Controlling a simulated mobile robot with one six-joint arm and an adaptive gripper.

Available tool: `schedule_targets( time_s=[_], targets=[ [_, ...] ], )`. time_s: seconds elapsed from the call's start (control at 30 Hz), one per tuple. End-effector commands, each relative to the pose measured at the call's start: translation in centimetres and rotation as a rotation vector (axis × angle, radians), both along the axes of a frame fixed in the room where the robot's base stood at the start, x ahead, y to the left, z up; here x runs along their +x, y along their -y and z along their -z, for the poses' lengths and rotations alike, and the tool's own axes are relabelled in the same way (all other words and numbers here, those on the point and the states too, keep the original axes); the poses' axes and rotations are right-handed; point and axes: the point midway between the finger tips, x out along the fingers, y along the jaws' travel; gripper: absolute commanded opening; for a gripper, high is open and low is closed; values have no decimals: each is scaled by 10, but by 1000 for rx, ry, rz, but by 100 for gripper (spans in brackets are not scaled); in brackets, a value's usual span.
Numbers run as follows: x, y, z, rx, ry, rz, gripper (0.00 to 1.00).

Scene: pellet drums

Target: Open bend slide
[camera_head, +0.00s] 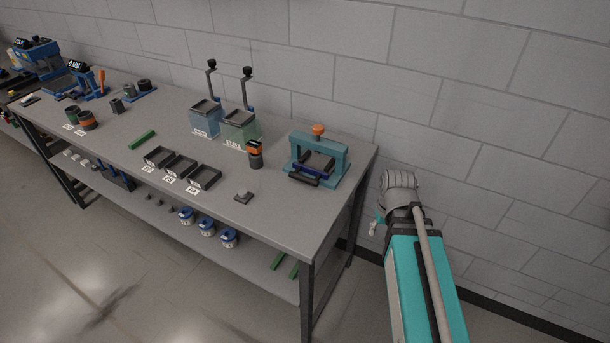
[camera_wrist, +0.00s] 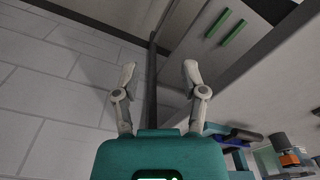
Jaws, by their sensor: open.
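A teal bend fixture (camera_head: 339,165) with an orange knob (camera_head: 318,129) on top stands at the right end of the bench. Its dark blue slide (camera_head: 312,172) with a black handle (camera_head: 303,179) is at the front, under the teal bridge; I cannot tell how far out it is. In the wrist view a blue and dark part (camera_wrist: 232,131), which looks like the slide, shows at the lower right. My gripper (camera_wrist: 159,75) is open and empty, off the bench's right end and apart from the fixture. In the head view it is small beside my arm.
The bench (camera_head: 270,215) holds an orange-banded cup (camera_head: 255,158), two clear bins (camera_head: 240,130), black trays (camera_head: 205,177), a small dark block (camera_head: 243,197) and a green bar (camera_head: 142,139). Green strips (camera_head: 284,264) lie on the lower shelf. A block wall (camera_head: 450,110) stands behind.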

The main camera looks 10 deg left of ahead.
Motion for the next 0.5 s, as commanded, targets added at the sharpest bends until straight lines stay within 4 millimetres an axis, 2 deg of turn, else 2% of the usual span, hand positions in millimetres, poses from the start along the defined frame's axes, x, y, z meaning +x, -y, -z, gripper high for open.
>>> schedule_targets(
  time_s=[0.03, 0.17, 0.4, 0.5],
  targets=[
    [15, -9, -10, 7, 18, -56, 68],
    [50, -39, -28, 31, 82, -242, 68],
    [119, -112, -67, 59, 239, -648, 68],
    [141, -142, -81, 60, 304, -799, 68]
  ],
)
